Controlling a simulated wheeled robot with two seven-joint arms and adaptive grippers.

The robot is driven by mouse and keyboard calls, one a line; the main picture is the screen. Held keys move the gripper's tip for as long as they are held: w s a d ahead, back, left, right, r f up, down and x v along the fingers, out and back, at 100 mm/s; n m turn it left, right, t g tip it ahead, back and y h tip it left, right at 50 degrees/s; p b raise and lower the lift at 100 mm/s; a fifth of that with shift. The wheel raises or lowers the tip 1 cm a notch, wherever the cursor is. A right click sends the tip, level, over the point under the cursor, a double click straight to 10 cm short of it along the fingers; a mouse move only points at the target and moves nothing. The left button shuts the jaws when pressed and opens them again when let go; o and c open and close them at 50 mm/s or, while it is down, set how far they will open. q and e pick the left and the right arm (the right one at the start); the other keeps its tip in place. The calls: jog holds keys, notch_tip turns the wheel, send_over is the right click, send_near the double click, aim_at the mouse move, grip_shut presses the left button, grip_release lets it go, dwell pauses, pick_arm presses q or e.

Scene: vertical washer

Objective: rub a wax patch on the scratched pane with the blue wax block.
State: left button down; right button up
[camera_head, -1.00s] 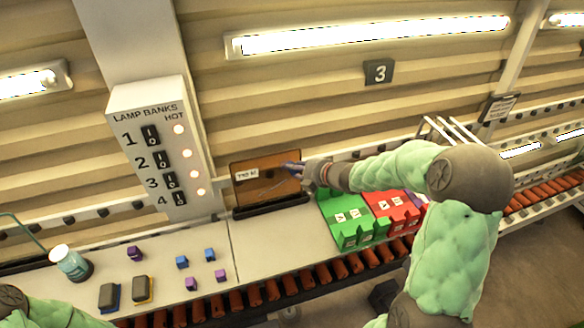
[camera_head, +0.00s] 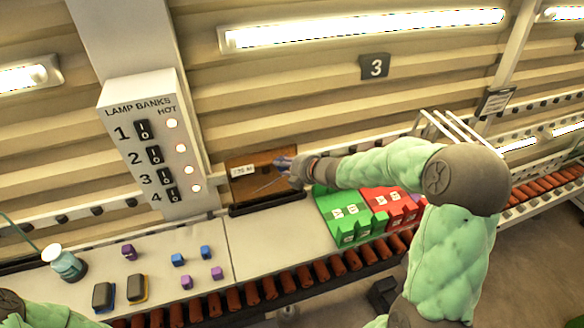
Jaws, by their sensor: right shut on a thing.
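The scratched pane (camera_head: 245,183) is a brown, glassy panel standing upright in a dark holder (camera_head: 268,205) at the back of the table. It has a white label at its upper left and a pale scratch line across it. My right gripper (camera_head: 284,166) is in front of the pane's right part, shut on a small blue piece, which looks like the blue wax block (camera_head: 283,161). The fingers hide most of the block, and I cannot tell whether it touches the pane. My left gripper is out of view; only part of my left arm shows at the lower left.
Small blue and purple blocks (camera_head: 178,259), two dark pads (camera_head: 103,296) and a pale jar (camera_head: 62,262) stand on the left table. Green (camera_head: 346,215) and red (camera_head: 394,207) bins stand right of the pane. Rollers run along the front.

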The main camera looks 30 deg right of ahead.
jog(key=shift+a+r, duration=0.15)
jog(key=shift+s+a+r, duration=0.1)
jog(key=shift+s+a, duration=0.1)
jog(key=shift+s, duration=0.7)
jog(key=shift+s+a+r, duration=0.1)
jog(key=shift+s+a, duration=0.15)
jog(key=shift+s, duration=0.7)
jog(key=shift+s+a+r, duration=0.1)
jog(key=shift+s+a, duration=0.1)
jog(key=shift+s, duration=0.7)
jog(key=s, duration=0.2)
jog(key=shift+s+a+r, duration=0.1)
jog(key=shift+s+a, duration=0.25)
jog(key=shift+s, duration=0.05)
